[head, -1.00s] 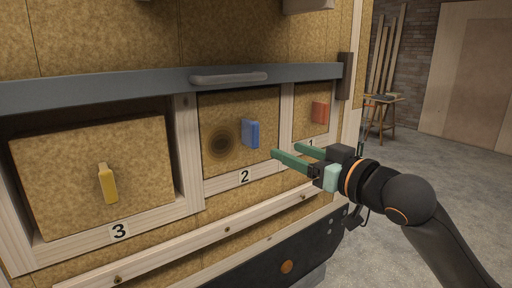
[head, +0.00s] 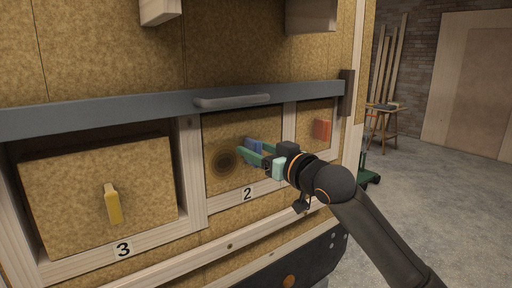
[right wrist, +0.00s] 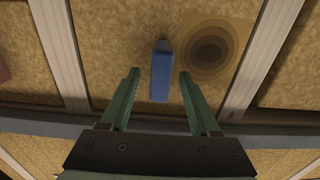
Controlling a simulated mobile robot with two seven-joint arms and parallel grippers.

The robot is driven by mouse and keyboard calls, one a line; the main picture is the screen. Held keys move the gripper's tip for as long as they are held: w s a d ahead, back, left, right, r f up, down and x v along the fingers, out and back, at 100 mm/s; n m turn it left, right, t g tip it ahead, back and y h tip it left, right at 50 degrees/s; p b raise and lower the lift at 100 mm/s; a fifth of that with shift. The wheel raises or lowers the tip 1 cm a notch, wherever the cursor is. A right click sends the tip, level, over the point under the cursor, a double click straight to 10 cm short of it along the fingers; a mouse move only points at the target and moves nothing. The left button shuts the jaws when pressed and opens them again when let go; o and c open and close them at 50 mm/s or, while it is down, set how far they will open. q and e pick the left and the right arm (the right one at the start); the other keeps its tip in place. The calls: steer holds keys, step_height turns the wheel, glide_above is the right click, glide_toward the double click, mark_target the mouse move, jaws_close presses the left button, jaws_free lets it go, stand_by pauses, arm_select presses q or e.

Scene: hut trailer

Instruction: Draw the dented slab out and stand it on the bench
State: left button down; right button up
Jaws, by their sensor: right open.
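The dented slab (head: 222,120) sits in the bay numbered 2, with a dark round dent (head: 224,163) on its face. It also shows in the right wrist view (right wrist: 125,50), with the dent at the right of the blue handle. The blue handle (right wrist: 161,72) stands out from the slab; in the head view the gripper partly covers it. My right gripper (right wrist: 158,76) is open, with one green finger on each side of the handle and a visible gap to both. My left gripper is not in view.
Bay 3 holds a slab with a yellow handle (head: 113,204); the farther bay holds one with a red handle (head: 322,129). A grey rail with a bar (head: 232,100) runs above the bays. Wooden posts (head: 190,165) divide them. Open floor (head: 430,190) lies to the right.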

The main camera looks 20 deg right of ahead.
steer(key=shift+w+a, duration=0.1)
steer(key=shift+w, duration=0.1)
jaws_close()
stand_by(0.5)
